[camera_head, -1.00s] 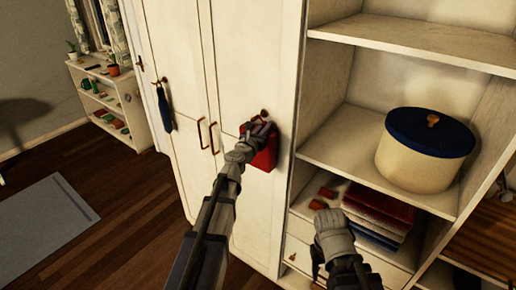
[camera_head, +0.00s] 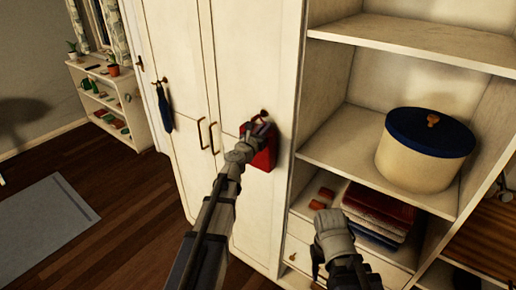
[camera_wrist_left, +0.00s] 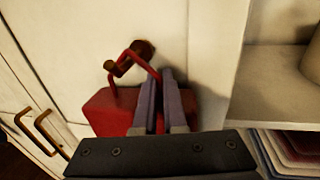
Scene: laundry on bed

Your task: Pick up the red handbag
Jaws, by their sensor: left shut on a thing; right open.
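The red handbag (camera_head: 264,158) hangs against the white wardrobe door, mostly behind my left gripper in the head view. In the left wrist view the bag (camera_wrist_left: 110,112) shows on both sides of the fingers. Its red strap loops over a brown hook (camera_wrist_left: 122,62) on the door. My left gripper (camera_head: 258,128) is shut on the handbag at its strap; in the wrist view its fingers (camera_wrist_left: 160,95) stand close together in front of the bag. My right gripper (camera_head: 320,215) is open and empty, in front of the lower shelf.
An open shelf unit stands to the right, with a cream round box with a blue lid (camera_head: 425,146) and a stack of folded cloths (camera_head: 380,209). A blue item (camera_head: 165,108) hangs on the wardrobe's left side. The wooden floor at left is clear around a grey mat (camera_head: 40,232).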

